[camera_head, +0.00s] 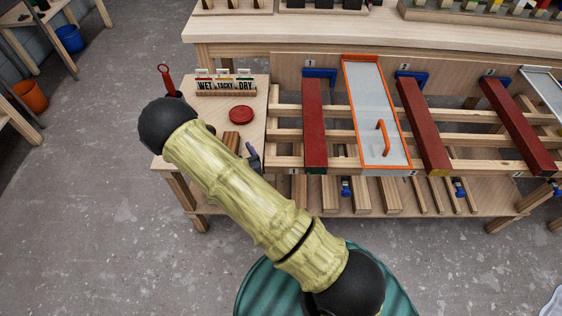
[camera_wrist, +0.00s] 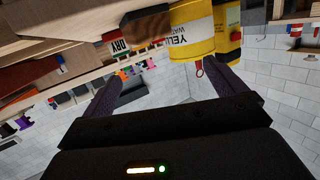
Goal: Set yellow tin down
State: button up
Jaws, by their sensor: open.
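The yellow tin (camera_wrist: 190,38) shows in the wrist view with a white label reading "YELL" and "WAT". It is just beyond my fingertips, towards the right finger. My gripper (camera_wrist: 162,70) is open, its two dark fingers spread apart with nothing visibly held between them. Whether a finger touches the tin I cannot tell. In the head view my arm covers the side shelf's front, and the tin does not show there. Only a small dark part of my gripper (camera_head: 253,155) shows beside the arm.
The side shelf (camera_head: 259,90) holds a WET, TACKY, DRY sign rack (camera_head: 226,91) and a round red object (camera_head: 241,114). To its right, dark red battens (camera_head: 314,125) and an orange-framed panel (camera_head: 375,110) lie across wooden rails. A yellow and black object (camera_wrist: 229,45) is beside the tin.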

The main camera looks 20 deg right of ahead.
jog(key=d+g, duration=0.1)
jog(key=d+r+m+g+h, duration=0.2)
jog(key=d, duration=0.1)
jog(key=shift+w, duration=0.35)
jog(key=s+d+r+g, duration=0.3)
jog(key=s+r+g, duration=0.2)
jog(key=s, duration=0.4)
jog(key=s+d+r+n+g, duration=0.1)
jog(key=s+d+r+g, duration=0.3)
jog(key=s+r, duration=0.3)
jog(key=s+g, duration=0.1)
jog(key=s, duration=0.1)
jog(key=shift+s+r, duration=0.2)
jog(key=shift+s, duration=0.15)
jog(key=shift+o, duration=0.4)
